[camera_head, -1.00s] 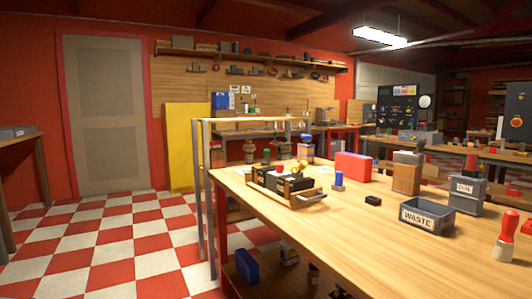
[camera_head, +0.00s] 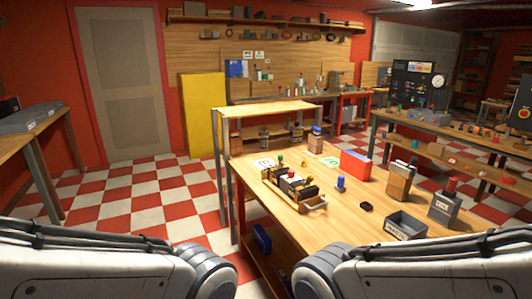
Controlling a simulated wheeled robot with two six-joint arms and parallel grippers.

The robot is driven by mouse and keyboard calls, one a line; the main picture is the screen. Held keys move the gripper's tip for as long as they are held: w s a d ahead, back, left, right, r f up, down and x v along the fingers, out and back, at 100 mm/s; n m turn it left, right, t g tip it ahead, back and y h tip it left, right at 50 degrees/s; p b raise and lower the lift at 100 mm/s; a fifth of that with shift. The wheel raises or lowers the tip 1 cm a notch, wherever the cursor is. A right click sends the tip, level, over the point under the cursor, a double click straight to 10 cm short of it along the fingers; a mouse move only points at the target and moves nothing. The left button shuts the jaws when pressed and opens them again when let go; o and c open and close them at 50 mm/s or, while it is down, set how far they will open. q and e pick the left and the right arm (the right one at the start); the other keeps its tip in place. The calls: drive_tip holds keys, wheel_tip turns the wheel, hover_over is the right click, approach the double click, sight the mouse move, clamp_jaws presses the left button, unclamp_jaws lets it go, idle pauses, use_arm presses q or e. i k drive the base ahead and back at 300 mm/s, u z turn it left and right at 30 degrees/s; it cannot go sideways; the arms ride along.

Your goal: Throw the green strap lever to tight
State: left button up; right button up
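A small wooden carrier (camera_head: 309,205) with a handle and dark, red and yellow-topped parts sits on the near left of the wooden workbench (camera_head: 345,222). A small green-topped item (camera_head: 280,160) stands at its far left end. A strap or lever cannot be made out at this size, so I cannot tell which green part is the lever or how it is set. My two white arms show along the bottom, one on each side, well short of the carrier. Neither gripper is in view.
The bench also bears a red box (camera_head: 356,163), a small blue item (camera_head: 341,184), a wooden block holder (camera_head: 399,184), a grey bin (camera_head: 405,226) and a grey box (camera_head: 444,208). A raised wooden shelf (camera_head: 268,108) stands at its far left. Checkered floor lies open to the left.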

sight(280, 158)
drive_tip(key=u, duration=0.65)
drive_tip(key=i, duration=0.9)
drive_tip(key=u, duration=0.5)
drive_tip(key=i, duration=0.9)
drive_tip(key=z, duration=0.6)
drive_tip(key=i, duration=0.7)
drive_tip(key=z, duration=0.4)
